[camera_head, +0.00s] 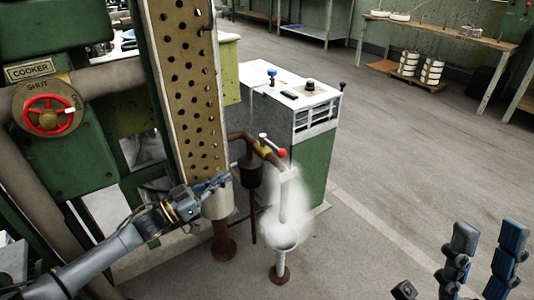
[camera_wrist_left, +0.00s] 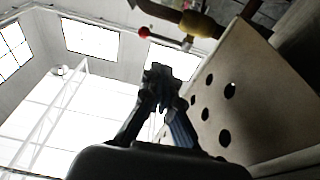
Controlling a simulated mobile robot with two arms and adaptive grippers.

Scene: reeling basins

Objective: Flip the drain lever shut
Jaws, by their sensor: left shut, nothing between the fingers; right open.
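The drain lever (camera_head: 273,145) is a short pale rod with a red ball at its end. It sits on a brass valve (camera_head: 263,150) in a brown pipe, and white vapour surrounds the outlet below. In the left wrist view, the lever's red knob (camera_wrist_left: 144,32) and the brass valve (camera_wrist_left: 200,24) show beyond the fingertips. My left gripper (camera_head: 226,178) is shut and empty, left of and below the lever, apart from it. It also shows in the left wrist view (camera_wrist_left: 160,72). My right gripper (camera_head: 490,240) is open and empty at the bottom right.
A perforated panel (camera_head: 187,90) stands close beside my left gripper. A white funnel (camera_head: 281,240) stands under the outlet. A green and white cabinet (camera_head: 310,150) is behind the pipe. A red handwheel (camera_head: 47,115) is at the left. Open floor lies right.

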